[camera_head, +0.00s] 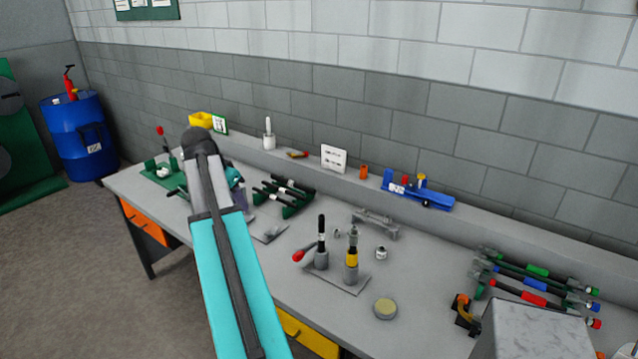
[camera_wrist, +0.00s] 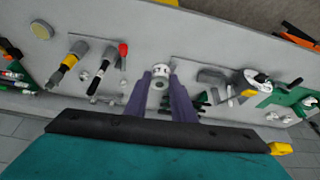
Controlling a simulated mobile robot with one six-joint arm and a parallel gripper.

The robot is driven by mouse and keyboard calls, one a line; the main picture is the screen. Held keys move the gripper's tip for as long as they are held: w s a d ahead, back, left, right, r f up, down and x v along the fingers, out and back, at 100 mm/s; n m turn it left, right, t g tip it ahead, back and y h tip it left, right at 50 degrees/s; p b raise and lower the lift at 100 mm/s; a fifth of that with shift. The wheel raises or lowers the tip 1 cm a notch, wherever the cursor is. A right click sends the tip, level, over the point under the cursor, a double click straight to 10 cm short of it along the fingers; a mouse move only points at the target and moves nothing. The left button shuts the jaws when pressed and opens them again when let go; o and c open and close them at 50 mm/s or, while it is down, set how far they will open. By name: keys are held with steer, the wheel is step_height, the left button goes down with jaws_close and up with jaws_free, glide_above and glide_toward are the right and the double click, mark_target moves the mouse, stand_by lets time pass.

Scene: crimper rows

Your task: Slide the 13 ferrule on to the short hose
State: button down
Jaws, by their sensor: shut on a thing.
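My gripper (camera_wrist: 161,77) is shut on a small silver-white ferrule (camera_wrist: 161,70) with dark marks, held between its two purple-grey fingertips in the wrist view. I cannot read a number on it. In the head view my arm hides most of the gripper and the ferrule. Several black hoses lie in a green rack (camera_head: 291,209), just right of my gripper in the head view. Their rack is partly hidden behind the fingers in the wrist view. I cannot tell which hose is the short one. The ferrule looks apart from the hoses.
A plate (camera_head: 348,286) carries a black upright tool (camera_head: 321,240) and a yellow-banded one (camera_head: 351,258). A red-balled lever (camera_head: 298,256) sticks out there. Coloured hoses (camera_head: 536,284) fill a rack at right. A green tray (camera_head: 157,176) stands at left. The bench front is mostly clear.

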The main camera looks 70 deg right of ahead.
steer(key=s+d+r+m+g+y+p, duration=0.1)
steer(key=s+d+m, duration=0.3)
steer(key=s, duration=0.6)
steer(key=s+d+r+m+g+p, duration=0.1)
steer(key=s+d+m, duration=0.3)
steer(key=s+d, duration=0.4)
steer(key=s, duration=0.3)
steer(key=shift+d+r+g+y, duration=0.3)
steer(key=shift+d+r+y, duration=0.1)
steer(key=shift+f, duration=0.15)
steer(key=shift+f+b, duration=1.3)
steer(key=shift+f, duration=1.45)
steer(key=shift+f+b, duration=1)
steer(key=shift+f, duration=1.1)
steer(key=c, duration=1.4)
jaws_free()
steer(key=shift+w, duration=0.1)
